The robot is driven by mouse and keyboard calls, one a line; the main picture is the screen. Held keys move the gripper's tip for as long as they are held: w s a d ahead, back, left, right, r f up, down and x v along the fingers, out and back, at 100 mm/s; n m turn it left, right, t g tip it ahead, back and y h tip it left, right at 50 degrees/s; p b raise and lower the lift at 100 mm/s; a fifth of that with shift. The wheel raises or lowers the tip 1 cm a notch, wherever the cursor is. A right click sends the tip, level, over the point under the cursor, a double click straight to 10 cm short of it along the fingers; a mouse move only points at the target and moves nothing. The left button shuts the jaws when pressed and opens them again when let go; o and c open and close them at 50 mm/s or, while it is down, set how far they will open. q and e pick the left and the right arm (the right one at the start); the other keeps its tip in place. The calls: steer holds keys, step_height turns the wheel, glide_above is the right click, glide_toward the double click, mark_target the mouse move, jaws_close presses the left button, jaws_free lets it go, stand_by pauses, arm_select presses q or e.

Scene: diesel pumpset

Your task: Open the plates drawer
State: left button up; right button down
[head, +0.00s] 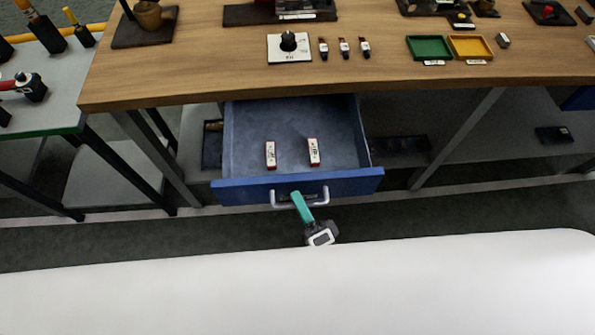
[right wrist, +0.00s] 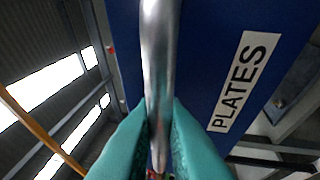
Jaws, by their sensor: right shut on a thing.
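The blue plates drawer (head: 240,190) is pulled out from under the wooden bench. Two small white-and-red labelled blocks, a left one (head: 270,154) and a right one (head: 313,152), lie on its floor. Its front carries a pale bar handle (head: 282,206). My right gripper (head: 298,198) is shut on the handle. In the right wrist view the metal handle (right wrist: 160,60) runs between the teal fingers (right wrist: 160,125), beside a white label reading PLATES (right wrist: 243,82) on the blue front. My left gripper is not in view.
The wooden bench top (head: 200,82) above holds a dial plate (head: 289,47), a green tray (head: 429,47) and a yellow tray (head: 470,46). A grey side table (head: 50,110) stands at left. Dark floor is clear in front of the drawer.

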steer(key=shift+s, duration=1.8)
steer(key=shift+f, duration=0.1)
steer(key=c, duration=1.5)
jaws_free()
steer(key=b+v, duration=0.2)
steer(key=v, duration=1)
